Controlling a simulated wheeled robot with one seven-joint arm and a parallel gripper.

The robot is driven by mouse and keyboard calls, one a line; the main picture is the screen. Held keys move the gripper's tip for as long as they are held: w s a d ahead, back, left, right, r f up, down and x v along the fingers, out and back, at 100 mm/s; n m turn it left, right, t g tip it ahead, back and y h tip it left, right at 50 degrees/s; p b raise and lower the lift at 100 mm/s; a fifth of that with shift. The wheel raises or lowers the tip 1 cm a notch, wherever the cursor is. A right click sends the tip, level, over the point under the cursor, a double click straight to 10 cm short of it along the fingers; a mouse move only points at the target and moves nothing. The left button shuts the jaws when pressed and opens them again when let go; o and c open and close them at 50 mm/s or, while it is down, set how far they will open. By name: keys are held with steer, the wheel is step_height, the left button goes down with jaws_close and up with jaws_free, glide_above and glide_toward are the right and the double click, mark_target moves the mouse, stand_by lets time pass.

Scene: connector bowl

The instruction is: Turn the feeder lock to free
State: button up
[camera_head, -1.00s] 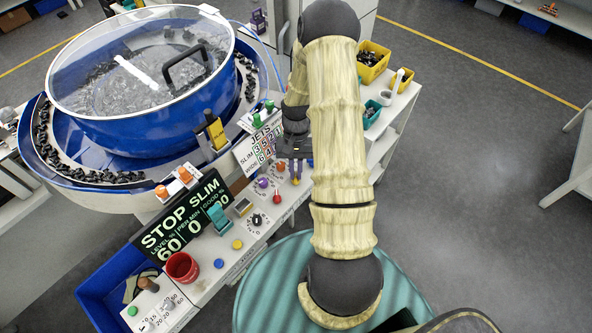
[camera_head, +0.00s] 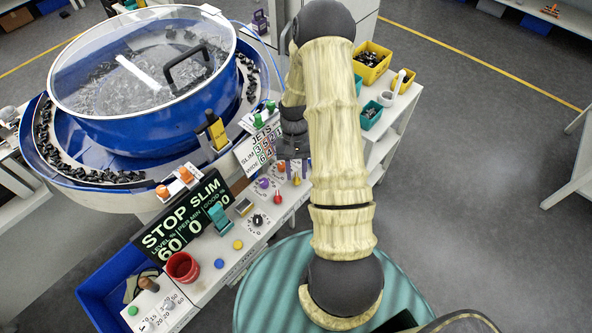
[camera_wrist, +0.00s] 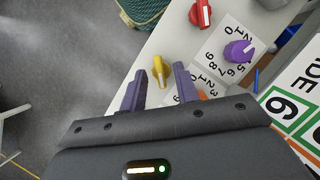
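My gripper (camera_wrist: 159,72) is open, with its two purple fingers apart. In the wrist view a yellow knob (camera_wrist: 158,66) shows between and just beyond the fingertips; contact cannot be told. In the head view my gripper (camera_head: 293,160) hangs over the same panel, beside the yellow knob (camera_head: 296,181), purple knob (camera_head: 264,182) and red knob (camera_head: 277,198). No readable label tells which control is the feeder lock. An orange part is mostly hidden behind the right finger.
The blue feeder bowl (camera_head: 140,130) with a clear lid stands at the left. A black display (camera_head: 180,215) reads STOP SLIM. A red cup (camera_head: 182,267), a teal lever (camera_head: 220,218) and a black knob (camera_head: 257,219) stand on the panel. Bins (camera_head: 371,66) sit behind my arm.

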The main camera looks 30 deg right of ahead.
steer(key=b+v, duration=0.3)
steer(key=v, duration=1.4)
steer(key=shift+w+r, duration=0.15)
steer(key=s+a+r+n+t+h, duration=0.1)
steer(key=s+a+r+n+t, duration=0.2)
steer(key=s+a, duration=1)
steer(key=a+n+t, duration=0.1)
steer(key=t, duration=0.2)
steer(key=shift+s+a+n+t+h, duration=0.25)
steer(key=shift+s+n+t+h, duration=0.05)
steer(key=shift+s+n+h, duration=0.1)
